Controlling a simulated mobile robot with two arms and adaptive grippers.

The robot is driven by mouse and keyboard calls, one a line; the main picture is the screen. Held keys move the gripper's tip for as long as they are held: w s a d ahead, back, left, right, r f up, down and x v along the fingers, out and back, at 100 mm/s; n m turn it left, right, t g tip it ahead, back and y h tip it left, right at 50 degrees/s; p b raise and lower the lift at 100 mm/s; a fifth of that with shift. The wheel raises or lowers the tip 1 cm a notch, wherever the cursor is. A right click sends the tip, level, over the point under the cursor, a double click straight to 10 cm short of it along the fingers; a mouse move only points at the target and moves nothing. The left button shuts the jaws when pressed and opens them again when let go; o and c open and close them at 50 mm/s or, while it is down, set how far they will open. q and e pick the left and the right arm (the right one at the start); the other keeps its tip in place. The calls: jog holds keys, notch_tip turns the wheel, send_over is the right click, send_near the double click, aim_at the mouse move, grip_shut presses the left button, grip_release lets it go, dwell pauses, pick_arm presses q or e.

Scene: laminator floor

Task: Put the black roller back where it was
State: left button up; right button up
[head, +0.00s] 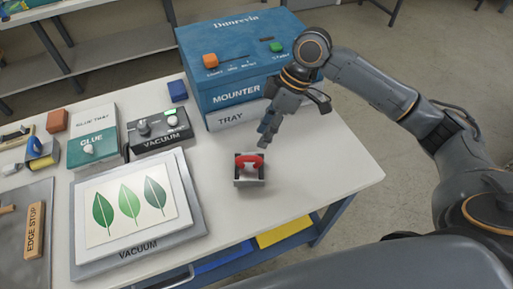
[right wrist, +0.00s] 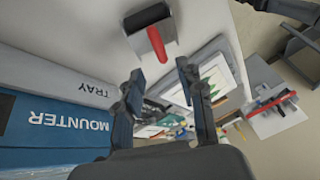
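A tool with a red handle (head: 250,160) sits at a small grey and dark holder (head: 249,182) on the right part of the white table. In the right wrist view the red handle (right wrist: 157,46) lies over the grey holder (right wrist: 170,28). A dark-handled tool (head: 16,134) lies at the far left, too small to make out. My right gripper (head: 269,131) is above the table, just behind the red-handled tool and apart from it. In the right wrist view its fingers (right wrist: 161,82) are spread and empty. My left gripper is out of view.
The blue mounter (head: 235,88) and its tray (head: 224,119) stand behind my right gripper. A leaf picture (head: 128,207) lies on the vacuum board (head: 196,214). The vacuum box (head: 160,133), glue tray (head: 95,120) and blue block (head: 178,91) are left. The table's right end is clear.

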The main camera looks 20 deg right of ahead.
jog(key=v, duration=0.3)
jog(key=shift+r, duration=0.2)
dwell(2.3)
